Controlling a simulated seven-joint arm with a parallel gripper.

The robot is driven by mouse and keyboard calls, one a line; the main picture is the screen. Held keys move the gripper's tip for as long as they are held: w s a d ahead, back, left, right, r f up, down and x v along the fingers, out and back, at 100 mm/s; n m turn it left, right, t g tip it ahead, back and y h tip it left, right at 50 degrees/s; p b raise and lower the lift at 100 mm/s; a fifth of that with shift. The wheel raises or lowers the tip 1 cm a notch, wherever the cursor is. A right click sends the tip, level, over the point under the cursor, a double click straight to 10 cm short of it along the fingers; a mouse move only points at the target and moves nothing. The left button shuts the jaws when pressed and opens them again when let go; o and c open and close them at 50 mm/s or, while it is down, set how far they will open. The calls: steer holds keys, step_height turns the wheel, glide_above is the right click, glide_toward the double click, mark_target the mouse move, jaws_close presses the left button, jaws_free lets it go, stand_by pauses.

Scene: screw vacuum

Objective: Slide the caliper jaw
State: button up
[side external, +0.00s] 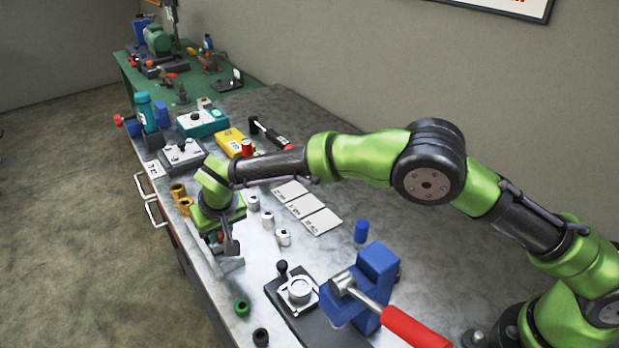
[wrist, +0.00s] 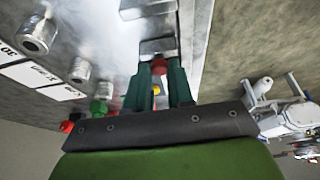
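The caliper seems to be the grey metal piece with stepped blocks (wrist: 158,47) ahead of my fingers in the wrist view. In the side view, a grey upright part (side external: 232,244) shows just below my gripper, near the bench's front edge. My gripper (wrist: 160,78) has two dark green fingers, set apart, pointing at the metal piece. A small red part (wrist: 158,66) sits between or just beyond the fingertips. I cannot tell whether the fingers touch it. In the side view, my green wrist hides most of the fingers and the caliper.
Brass fittings (side external: 180,196) and a grey block with knobs (side external: 184,153) stand behind.

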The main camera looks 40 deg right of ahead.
mark_target(233, 261)
steer(key=shift+s, duration=0.1)
jaws_close()
steer(key=shift+s+a, duration=0.1)
steer(key=shift+s, duration=2.45)
steer(key=o, duration=0.8)
jaws_free()
steer(key=shift+o, duration=0.2)
steer(key=shift+w, duration=0.1)
steer(key=v, duration=1.7)
